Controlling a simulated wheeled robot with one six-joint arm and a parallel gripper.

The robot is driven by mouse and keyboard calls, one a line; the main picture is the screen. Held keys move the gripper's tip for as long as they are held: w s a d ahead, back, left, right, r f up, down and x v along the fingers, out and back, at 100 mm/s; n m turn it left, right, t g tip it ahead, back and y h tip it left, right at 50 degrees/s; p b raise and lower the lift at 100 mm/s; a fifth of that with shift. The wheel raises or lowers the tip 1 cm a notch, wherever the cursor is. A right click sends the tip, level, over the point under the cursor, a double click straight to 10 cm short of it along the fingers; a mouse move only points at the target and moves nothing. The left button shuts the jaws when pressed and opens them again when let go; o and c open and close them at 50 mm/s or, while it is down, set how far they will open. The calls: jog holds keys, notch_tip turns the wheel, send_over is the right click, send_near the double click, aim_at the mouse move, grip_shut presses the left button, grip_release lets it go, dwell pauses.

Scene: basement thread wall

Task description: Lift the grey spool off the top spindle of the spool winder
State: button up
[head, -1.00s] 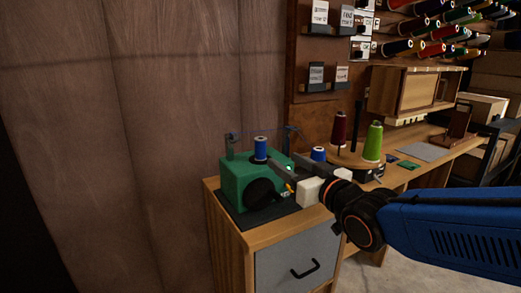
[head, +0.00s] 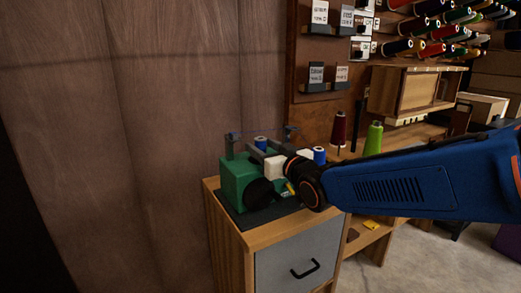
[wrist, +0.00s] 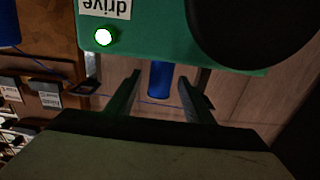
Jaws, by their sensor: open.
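The green spool winder (head: 237,185) stands on the wooden cabinet. The spool on its top spindle looks blue, not grey; I see no grey spool on the winder. The top of this blue spool (head: 260,142) shows in the head view, its lower part hidden by my gripper (head: 264,154). In the wrist view the blue spool (wrist: 160,80) stands between the two fingers of my open gripper (wrist: 160,77). Gaps show on both sides, so the fingers look apart from it. The winder's green face (wrist: 150,45) fills the top of the wrist view.
A second blue spool (head: 319,155) stands just right of my gripper. Dark red (head: 338,128) and green (head: 373,138) thread cones stand farther right. A thin rail with posts (head: 289,133) rises behind the winder. The wooden wall is behind.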

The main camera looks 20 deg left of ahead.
jog(key=shift+r+x, duration=0.15)
jog(key=shift+x, duration=1.2)
jog(key=shift+r+x, duration=0.15)
jog(key=shift+x, duration=1.15)
jog(key=c, duration=1.1)
